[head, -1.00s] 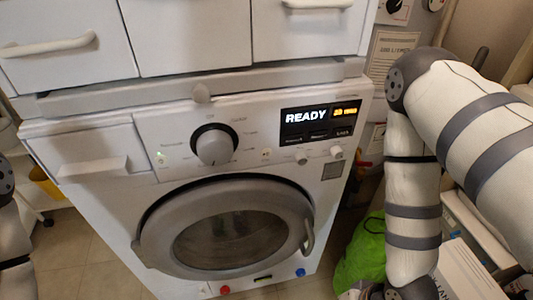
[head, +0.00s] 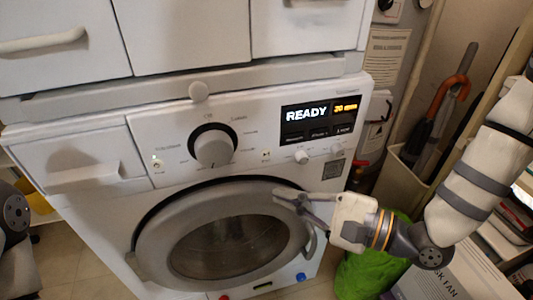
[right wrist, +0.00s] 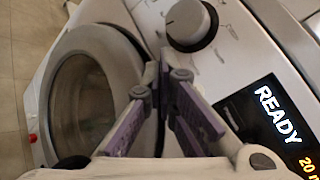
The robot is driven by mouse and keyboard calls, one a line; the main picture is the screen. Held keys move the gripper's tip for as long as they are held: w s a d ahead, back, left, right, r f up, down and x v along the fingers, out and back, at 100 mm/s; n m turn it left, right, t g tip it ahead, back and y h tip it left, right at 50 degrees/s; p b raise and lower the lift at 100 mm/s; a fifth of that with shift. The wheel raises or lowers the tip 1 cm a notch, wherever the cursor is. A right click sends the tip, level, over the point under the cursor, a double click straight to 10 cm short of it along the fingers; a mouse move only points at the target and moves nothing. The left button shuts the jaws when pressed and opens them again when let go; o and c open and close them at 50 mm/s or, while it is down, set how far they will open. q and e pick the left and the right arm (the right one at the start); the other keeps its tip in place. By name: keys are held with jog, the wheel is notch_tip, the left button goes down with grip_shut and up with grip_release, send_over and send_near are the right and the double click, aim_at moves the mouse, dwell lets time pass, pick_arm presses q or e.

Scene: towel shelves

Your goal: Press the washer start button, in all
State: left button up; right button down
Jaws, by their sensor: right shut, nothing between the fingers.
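The white washer (head: 82,228) stands in front of me with its round door (head: 160,240) closed. Its display (head: 320,115) reads READY, with orange digits beside it. A large dial (head: 213,148) and small round knobs or buttons, one of them a white one (head: 301,157), sit on the panel; I cannot tell which is the start button. My right gripper (head: 281,196) is shut and empty, in front of the door's upper right rim and below the panel. In the right wrist view, the shut fingers (right wrist: 158,72) lie between the door (right wrist: 98,45) and the dial (right wrist: 190,25). My left gripper is out of view.
A green bag (head: 368,268), a box (head: 455,272) and an umbrella holder (head: 400,190) stand at the right. Bare floor shows at lower left.

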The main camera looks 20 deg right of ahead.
jog(key=b, duration=0.2)
send_near(247, 155)
jog(key=w+a, duration=0.1)
jog(key=a, duration=0.2)
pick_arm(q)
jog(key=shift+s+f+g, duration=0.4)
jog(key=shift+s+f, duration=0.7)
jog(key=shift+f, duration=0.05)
pick_arm(e)
jog(key=shift+w, duration=0.45)
jog(key=shift+f, duration=0.1)
jog(key=shift+w, duration=0.4)
